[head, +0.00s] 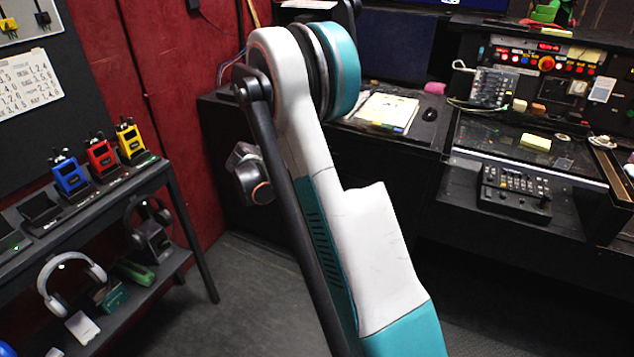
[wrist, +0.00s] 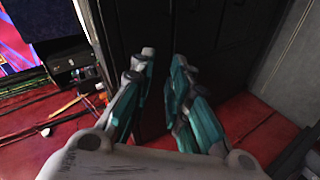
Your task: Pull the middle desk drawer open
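The black desk (head: 385,160) stands behind my arm in the head view. Its front is dark and partly covered by the arm, so I cannot make out the middle drawer or its handle there. In the wrist view, my gripper (wrist: 164,57) has its two teal and grey fingers apart, with nothing seen between them. Dark panels (wrist: 165,24) with thin seams lie beyond the fingertips. I cannot tell which drawer, if any, these panels are, or whether the fingertips touch them.
A black rack (head: 180,215) with coloured radios and headphones stands at the left. A control console (head: 545,180) with buttons and a mixer is at the right. Papers (head: 387,112) and a mouse (head: 430,114) lie on the desk. Grey floor is open between rack and desk.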

